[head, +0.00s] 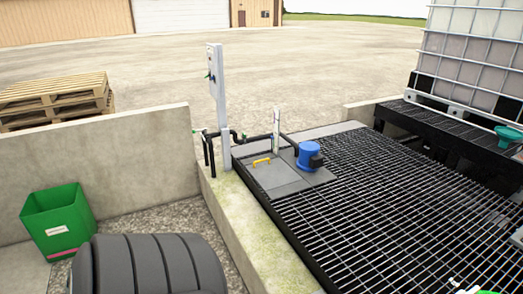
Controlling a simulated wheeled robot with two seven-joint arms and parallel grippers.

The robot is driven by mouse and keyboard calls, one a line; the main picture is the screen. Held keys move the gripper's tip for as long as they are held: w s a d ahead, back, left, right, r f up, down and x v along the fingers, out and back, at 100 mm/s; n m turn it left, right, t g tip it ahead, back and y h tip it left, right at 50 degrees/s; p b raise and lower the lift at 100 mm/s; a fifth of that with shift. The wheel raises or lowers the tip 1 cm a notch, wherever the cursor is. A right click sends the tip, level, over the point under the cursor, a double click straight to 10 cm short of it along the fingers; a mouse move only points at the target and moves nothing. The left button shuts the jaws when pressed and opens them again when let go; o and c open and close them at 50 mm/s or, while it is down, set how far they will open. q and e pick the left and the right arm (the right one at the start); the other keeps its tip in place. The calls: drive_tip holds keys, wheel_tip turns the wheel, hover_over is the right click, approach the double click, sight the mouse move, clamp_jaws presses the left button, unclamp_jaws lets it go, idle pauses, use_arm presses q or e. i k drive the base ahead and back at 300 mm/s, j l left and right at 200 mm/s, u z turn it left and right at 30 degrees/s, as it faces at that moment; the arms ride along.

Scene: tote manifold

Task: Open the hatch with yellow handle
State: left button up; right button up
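The hatch (280,177) is a flat grey plate at the far left corner of the black grated platform. It lies flush and looks closed. Its yellow handle (262,161) is a small raised bar near the plate's far left part. A blue motor-like unit (308,153) stands just right of the handle, on or beside the grey plates. Neither of my grippers shows in the head view.
Black grating (400,195) spreads right of the hatch. A concrete curb (243,225) runs along its left side. A grey post (219,110) and black pipes stand behind the hatch. A green bin (58,222) and a black ribbed object (150,265) are at lower left.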

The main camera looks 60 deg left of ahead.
sight(273, 173)
drive_tip(key=j+u, duration=0.1)
drive_tip(key=u, duration=1.7)
drive_tip(key=i+j+z, duration=0.2)
drive_tip(key=i+j, duration=0.45)
drive_tip(key=i+j+z, duration=0.15)
drive_tip(key=i+j, duration=0.45)
drive_tip(key=j, duration=0.1)
